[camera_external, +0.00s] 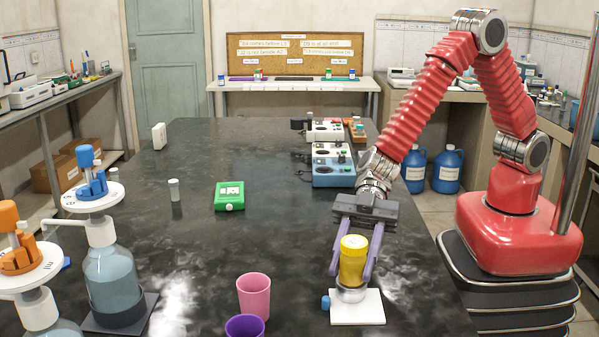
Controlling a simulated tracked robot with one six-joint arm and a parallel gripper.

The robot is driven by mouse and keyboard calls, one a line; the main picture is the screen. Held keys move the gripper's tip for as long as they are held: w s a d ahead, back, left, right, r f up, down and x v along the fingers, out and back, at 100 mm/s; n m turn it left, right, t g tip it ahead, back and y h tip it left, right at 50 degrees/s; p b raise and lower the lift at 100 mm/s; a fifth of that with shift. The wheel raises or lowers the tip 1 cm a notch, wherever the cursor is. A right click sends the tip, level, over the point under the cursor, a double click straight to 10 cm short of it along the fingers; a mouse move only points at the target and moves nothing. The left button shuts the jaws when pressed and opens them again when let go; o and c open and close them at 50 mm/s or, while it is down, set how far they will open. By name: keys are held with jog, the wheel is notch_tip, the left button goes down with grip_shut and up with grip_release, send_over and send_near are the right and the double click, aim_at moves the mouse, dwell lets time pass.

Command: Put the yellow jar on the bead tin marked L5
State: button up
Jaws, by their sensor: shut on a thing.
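The yellow jar (353,262) is upright between the purple fingers of my gripper (352,262), which is shut on it. The jar is directly over a small round silvery-white piece on a white square plate (357,310) with a blue knob at its left. I cannot tell whether the jar touches that piece or is just above it. No L5 mark can be read, so I cannot tell which thing is the bead tin.
A pink cup (254,296) and a purple cup (245,326) stand left of the plate. A green box (229,196) with white marks and a small grey vial (174,190) are farther back. Blue and white devices (332,166) stand at the back right. The dark bench's middle is clear.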

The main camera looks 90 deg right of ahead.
dwell(0.3)
jog(key=o, duration=1.1)
jog(key=shift+s+d+r, duration=0.1)
jog(key=shift+d+r, duration=0.2)
jog(key=shift+d, duration=0.25)
jog(key=v, duration=1)
jog(key=shift+s+d+r, duration=0.15)
jog(key=shift+s+d, duration=0.05)
jog(key=shift+d, duration=0.1)
